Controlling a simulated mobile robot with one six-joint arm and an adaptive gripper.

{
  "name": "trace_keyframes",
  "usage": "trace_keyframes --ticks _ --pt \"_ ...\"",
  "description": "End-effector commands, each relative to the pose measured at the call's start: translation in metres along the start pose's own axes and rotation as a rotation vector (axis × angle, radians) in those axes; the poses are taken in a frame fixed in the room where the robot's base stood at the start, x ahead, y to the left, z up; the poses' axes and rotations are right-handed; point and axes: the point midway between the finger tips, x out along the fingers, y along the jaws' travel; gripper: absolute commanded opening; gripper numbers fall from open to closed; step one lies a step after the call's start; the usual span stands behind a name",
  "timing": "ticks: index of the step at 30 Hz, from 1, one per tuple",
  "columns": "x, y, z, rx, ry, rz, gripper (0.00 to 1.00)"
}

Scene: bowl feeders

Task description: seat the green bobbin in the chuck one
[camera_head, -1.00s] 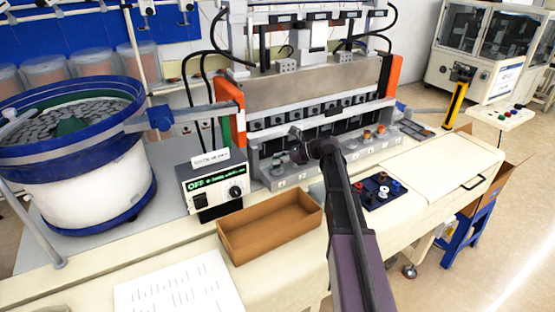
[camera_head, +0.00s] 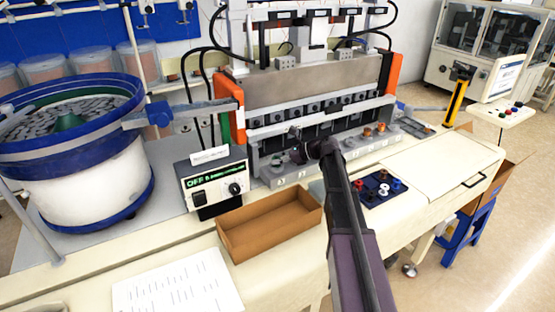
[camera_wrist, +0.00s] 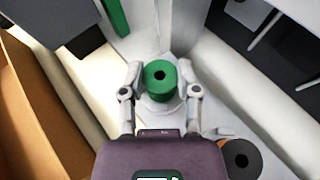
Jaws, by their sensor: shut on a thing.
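The green bobbin (camera_wrist: 160,76) stands upright between the two fingers of my gripper (camera_wrist: 161,84) in the wrist view. My gripper is shut on it, one finger on each side. A pale round base shows just under the bobbin; whether the bobbin touches it, I cannot tell. In the head view my gripper (camera_head: 301,150) is at the left part of the grey row of chucks (camera_head: 325,162) along the front of the machine. The labels there are too small to read surely, so I cannot tell which is chuck one.
A dark tray (camera_head: 374,200) with several coloured bobbins lies right of my arm. An open brown box (camera_head: 268,240) and a control box marked OFF (camera_head: 215,188) stand to the left.

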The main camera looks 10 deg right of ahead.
Motion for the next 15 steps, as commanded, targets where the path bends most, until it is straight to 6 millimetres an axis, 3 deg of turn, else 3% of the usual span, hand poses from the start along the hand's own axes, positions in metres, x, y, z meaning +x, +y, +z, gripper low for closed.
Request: trace_keyframes --ticks 1,2,3,15 --pt "0.0007 0.0 -0.0013 0.0 0.0 0.0 0.1" --pt "0.0005 0.0 -0.0008 0.0 0.0 0.0 0.48" --pt "0.0004 0.0 -0.0005 0.0 0.0 0.0 0.56" --pt "-0.0003 0.0001 -0.0002 0.0 0.0 0.0 0.56"
